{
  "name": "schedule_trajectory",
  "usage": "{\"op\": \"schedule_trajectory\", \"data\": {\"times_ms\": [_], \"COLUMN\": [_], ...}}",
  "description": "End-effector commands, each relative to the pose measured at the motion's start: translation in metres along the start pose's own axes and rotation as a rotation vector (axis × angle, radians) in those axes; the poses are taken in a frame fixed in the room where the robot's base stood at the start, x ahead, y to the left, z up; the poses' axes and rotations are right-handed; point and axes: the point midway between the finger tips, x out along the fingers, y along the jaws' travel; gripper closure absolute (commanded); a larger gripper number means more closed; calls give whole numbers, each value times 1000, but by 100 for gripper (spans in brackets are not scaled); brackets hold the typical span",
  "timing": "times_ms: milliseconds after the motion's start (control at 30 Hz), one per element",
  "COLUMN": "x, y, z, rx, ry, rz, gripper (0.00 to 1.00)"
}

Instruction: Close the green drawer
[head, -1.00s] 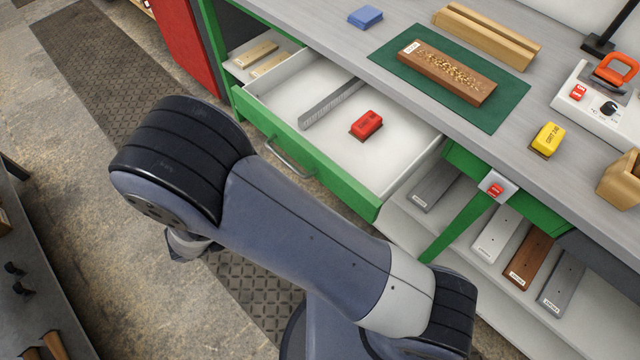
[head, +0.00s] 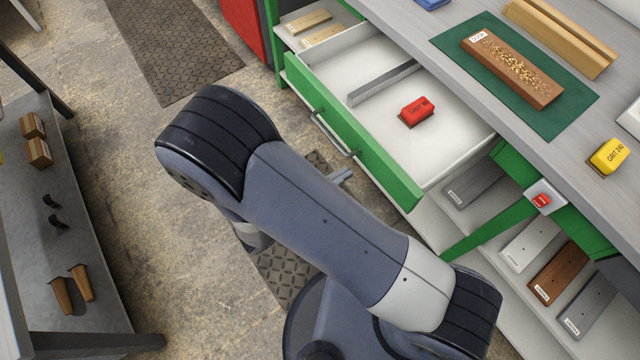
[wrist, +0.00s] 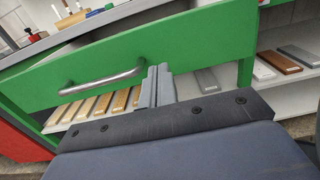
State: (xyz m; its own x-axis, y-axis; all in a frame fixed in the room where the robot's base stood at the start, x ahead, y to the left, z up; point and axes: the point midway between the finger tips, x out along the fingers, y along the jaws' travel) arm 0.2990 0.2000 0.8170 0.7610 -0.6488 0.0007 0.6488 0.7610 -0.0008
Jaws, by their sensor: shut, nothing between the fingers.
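The green drawer (head: 374,155) stands pulled out from the workbench, with its white inside showing. A red sanding block (head: 417,111) and a grey toothed strip (head: 383,83) lie in it. Its metal bar handle (head: 333,135) is on the green front; the handle also shows in the wrist view (wrist: 103,82). My gripper (head: 343,176) is shut and empty, low in front of the drawer front near the right end of the handle. In the wrist view the shut fingers (wrist: 159,72) stand before the green front, just right of the handle. I cannot tell whether they touch it.
The workbench top (head: 470,45) holds a green mat (head: 570,113) with a brown board (head: 511,69), and a yellow block (head: 608,156). A shelf (head: 458,222) with boards lies below.

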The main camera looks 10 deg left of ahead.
Motion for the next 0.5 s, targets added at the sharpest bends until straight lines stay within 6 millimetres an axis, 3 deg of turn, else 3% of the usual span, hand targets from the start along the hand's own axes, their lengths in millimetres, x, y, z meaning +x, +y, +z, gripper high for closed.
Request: {"op": "schedule_trajectory", "data": {"times_ms": [200, 500], "x": [34, 48], "y": [-1, 0], "z": [1, 0], "rx": [-1, 1], "ry": [0, 1], "rz": [-3, -1], "gripper": [100, 100]}}
